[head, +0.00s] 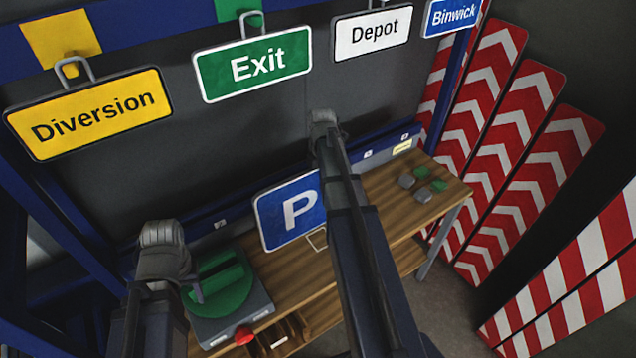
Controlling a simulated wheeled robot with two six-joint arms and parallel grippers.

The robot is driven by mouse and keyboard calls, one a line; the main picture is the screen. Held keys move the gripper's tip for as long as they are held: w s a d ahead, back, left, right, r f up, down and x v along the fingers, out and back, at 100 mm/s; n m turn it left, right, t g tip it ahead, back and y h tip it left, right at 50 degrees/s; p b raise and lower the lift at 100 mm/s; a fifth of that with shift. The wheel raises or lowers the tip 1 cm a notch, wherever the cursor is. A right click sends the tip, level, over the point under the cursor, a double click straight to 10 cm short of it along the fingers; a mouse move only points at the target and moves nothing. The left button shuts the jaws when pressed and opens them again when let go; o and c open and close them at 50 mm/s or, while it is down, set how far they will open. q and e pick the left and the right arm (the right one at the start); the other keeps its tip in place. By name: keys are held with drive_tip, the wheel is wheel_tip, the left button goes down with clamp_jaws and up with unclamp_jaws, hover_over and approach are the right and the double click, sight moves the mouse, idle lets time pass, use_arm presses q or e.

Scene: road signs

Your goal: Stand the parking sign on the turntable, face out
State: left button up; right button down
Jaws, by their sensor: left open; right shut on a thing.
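The blue parking sign (290,208), with a white P and white border, faces outward and is slightly tilted, with its right edge behind my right arm. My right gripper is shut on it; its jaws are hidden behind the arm. A wire loop (317,240) shows at the sign's lower right. The green turntable (222,287) sits on a grey box (262,303) at the bench's left end, with no sign on it. My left gripper (194,290) is open and empty at the turntable's left edge, partly hidden by its own arm.
Diversion (95,112), Exit (255,64), Depot (372,32) and Binwick (452,16) signs hang above. A red button (244,335) is on the box front. Small grey and green pieces (422,183) lie on the wooden bench's (385,203) right end. Striped boards (510,150) stand right.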

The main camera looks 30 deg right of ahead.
sight(307, 188)
drive_tip(key=shift+a, duration=0.6)
drive_tip(key=a, duration=0.3)
drive_tip(key=shift+s+a, duration=0.1)
drive_tip(key=shift+a, duration=0.3)
drive_tip(key=a, duration=2.6)
drive_tip(key=shift+s, duration=0.35)
drive_tip(key=shift+f+b, duration=0.6)
drive_tip(key=shift+b, duration=0.05)
drive_tip(key=c, duration=0.7)
unclamp_jaws()
drive_tip(key=shift+r, duration=0.2)
